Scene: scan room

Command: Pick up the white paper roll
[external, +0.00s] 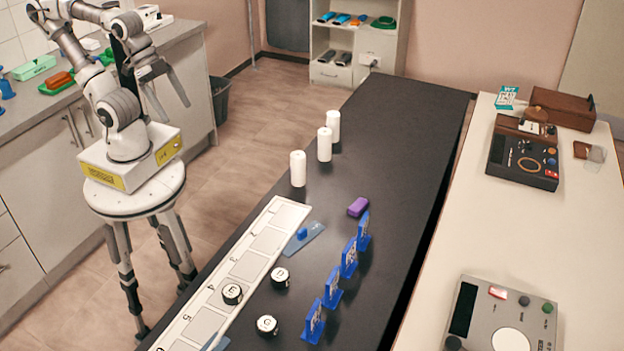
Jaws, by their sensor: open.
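Several white cylinders that look like paper rolls stand upright on the left side of the black table (400,140). The nearest white paper roll (298,169) is just beyond the end of the white numbered strip. A second white roll (324,145) stands behind it to the right, and a third white roll (333,126) stands farthest back. My gripper (176,108) is open and empty, pointing down above the floor to the left of the table. It is well apart from all the rolls.
A purple block (358,207) and several blue stands (349,258) are to the right. The far part of the black table is clear.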

